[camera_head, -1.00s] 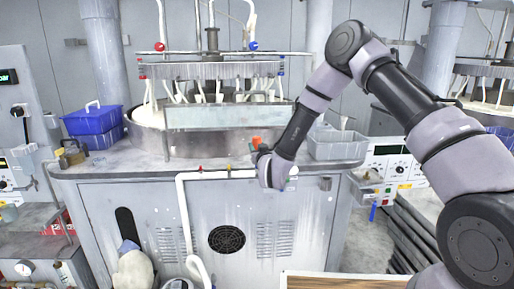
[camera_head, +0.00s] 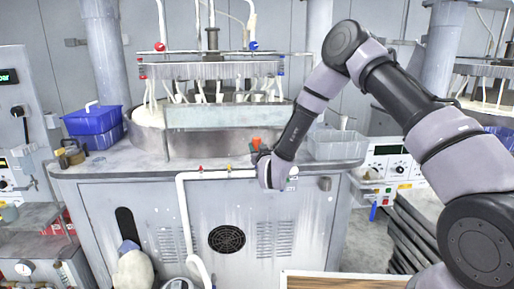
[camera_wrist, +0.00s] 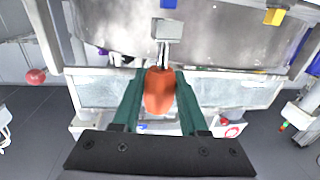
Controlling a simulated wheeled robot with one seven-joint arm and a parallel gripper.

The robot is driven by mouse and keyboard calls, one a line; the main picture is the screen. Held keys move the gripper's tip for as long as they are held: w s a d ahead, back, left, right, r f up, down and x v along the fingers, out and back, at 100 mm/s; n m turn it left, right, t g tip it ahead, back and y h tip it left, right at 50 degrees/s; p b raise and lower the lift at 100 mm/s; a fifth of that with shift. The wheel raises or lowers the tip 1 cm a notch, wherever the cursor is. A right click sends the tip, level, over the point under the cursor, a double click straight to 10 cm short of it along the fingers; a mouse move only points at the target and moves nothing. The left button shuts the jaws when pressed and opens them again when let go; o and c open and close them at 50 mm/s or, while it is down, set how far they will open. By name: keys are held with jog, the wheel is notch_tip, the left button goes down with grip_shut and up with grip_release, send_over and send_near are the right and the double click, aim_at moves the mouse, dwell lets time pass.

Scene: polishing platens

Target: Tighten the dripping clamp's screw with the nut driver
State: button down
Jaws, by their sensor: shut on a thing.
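The nut driver's orange-red handle (camera_wrist: 159,92) is between the teal fingers of my gripper (camera_wrist: 158,100), which is shut on it. A thin metal shaft runs from the handle up to a small grey block (camera_wrist: 167,29) in the wrist view. I cannot tell whether the block is part of the tool or a separate thing. In the head view the orange handle (camera_head: 256,143) shows just above the counter's front edge, beside my wrist. The dripping clamp and its screw cannot be made out; no drip is visible.
The white pipe (camera_head: 184,215) runs along the cabinet front, with a red fitting (camera_head: 201,168) and a yellow fitting (camera_head: 229,168). A grey bin (camera_head: 338,147) stands right of my wrist, blue bins (camera_head: 92,122) at left. A yellow block (camera_wrist: 274,16) shows in the wrist view.

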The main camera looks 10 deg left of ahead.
jog(key=shift+f, duration=1.05)
jog(key=shift+c, duration=1.8)
grip_release()
jog(key=v, duration=1)
jog(key=shift+s+d, duration=0.15)
jog(key=shift+s, duration=0.25)
jog(key=shift+w+r, duration=0.1)
jog(key=shift+r, duration=0.05)
